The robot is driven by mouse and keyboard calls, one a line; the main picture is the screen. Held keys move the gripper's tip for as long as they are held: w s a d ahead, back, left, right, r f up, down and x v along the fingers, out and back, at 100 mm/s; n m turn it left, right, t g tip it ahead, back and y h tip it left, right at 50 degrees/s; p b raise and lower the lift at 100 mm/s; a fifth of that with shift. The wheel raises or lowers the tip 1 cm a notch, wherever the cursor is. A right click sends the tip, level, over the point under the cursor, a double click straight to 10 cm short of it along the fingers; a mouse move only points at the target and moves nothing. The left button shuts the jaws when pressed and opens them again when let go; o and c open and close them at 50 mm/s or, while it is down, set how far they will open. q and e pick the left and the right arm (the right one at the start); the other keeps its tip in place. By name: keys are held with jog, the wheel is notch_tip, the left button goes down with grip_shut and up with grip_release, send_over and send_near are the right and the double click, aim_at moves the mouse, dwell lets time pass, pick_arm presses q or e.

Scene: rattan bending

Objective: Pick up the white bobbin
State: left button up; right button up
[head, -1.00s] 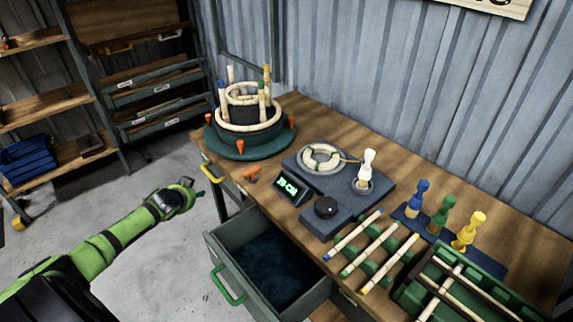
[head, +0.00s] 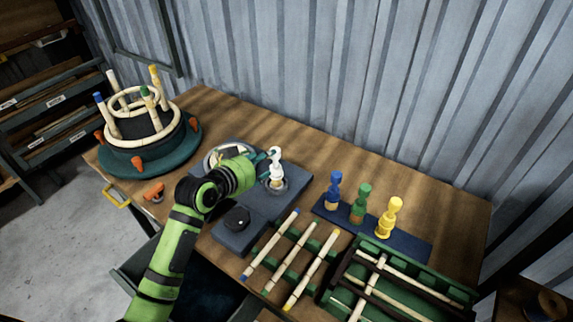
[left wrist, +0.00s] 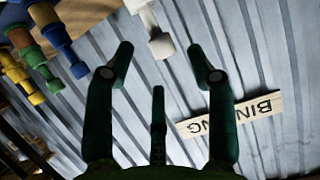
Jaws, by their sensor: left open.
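The white bobbin (head: 276,167) stands upright in a small round holder on the dark grey device (head: 300,180). My left gripper (head: 264,160) is beside it, on its left, with the fingers partly hidden by my wrist. In the left wrist view my left gripper (left wrist: 161,60) is open and empty, its fingers spread. The white bobbin (left wrist: 160,44) shows there at the top, between and a little beyond the fingertips. I cannot tell whether any finger touches it. My right gripper is not in view.
Blue (head: 335,188), green (head: 361,202) and yellow (head: 390,218) bobbins stand right on a dark blue mat. A black knob (head: 237,219) and rods (head: 270,245) lie in front. A ring-shaped rattan frame (head: 140,120) stands at the left. The drawer (head: 205,295) below is open.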

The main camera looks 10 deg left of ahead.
aim_at(272, 157)
pick_arm(q)
jog(key=shift+w+d+f, duration=0.1)
jog(key=shift+w+d, duration=0.35)
jog(key=shift+d, duration=0.1)
jog(key=shift+w+d, duration=0.1)
jog(key=shift+w, duration=0.15)
jog(key=shift+w+f+p, duration=0.25)
jog(key=shift+w+p, duration=0.25)
jog(key=x, duration=0.3)
jog(key=shift+w+a+f+p, duration=0.15)
jog(key=shift+w+a+p, duration=0.1)
jog(key=shift+p, duration=0.1)
jog(key=shift+w+d+f, duration=0.15)
jog(key=shift+w+f, duration=0.05)
jog(key=shift+w, duration=0.2)
grip_shut()
jog(key=shift+f, duration=0.1)
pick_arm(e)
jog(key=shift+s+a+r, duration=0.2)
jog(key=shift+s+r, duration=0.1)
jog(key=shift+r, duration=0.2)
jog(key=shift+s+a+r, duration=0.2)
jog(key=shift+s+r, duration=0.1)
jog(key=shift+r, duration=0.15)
